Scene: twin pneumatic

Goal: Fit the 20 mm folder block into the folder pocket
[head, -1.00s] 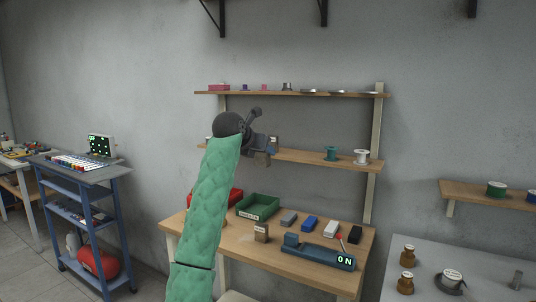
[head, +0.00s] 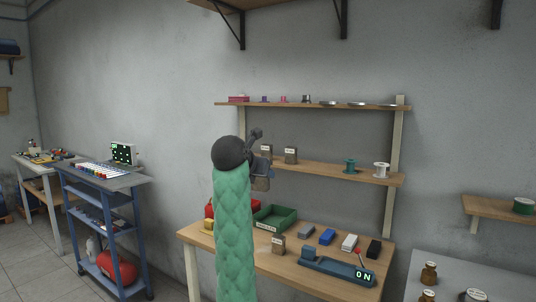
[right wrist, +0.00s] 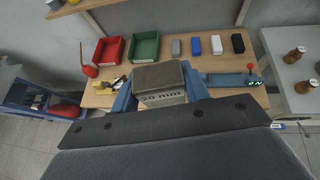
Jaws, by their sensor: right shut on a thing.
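My right gripper (head: 262,174) is shut on a brown block (head: 261,184) and holds it in the air in front of the wall shelves. In the right wrist view the block (right wrist: 162,80) sits between the blue fingers, with "20 mm" on its pale face. Another brown block with a pale label (head: 278,243) stands on the wooden table. A blue-grey device (head: 337,271) with a "0 N" display and a red-tipped lever lies at the table's front right. I cannot pick out a folder pocket for certain. My left gripper is not in view.
The wooden table (head: 255,262) holds a green bin (head: 275,218), a red bin (right wrist: 108,52) and grey, blue, white and black blocks. Two labelled brown blocks and spools stand on the lower shelf (head: 330,173). A blue cart (head: 104,225) stands left. A grey table is at right.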

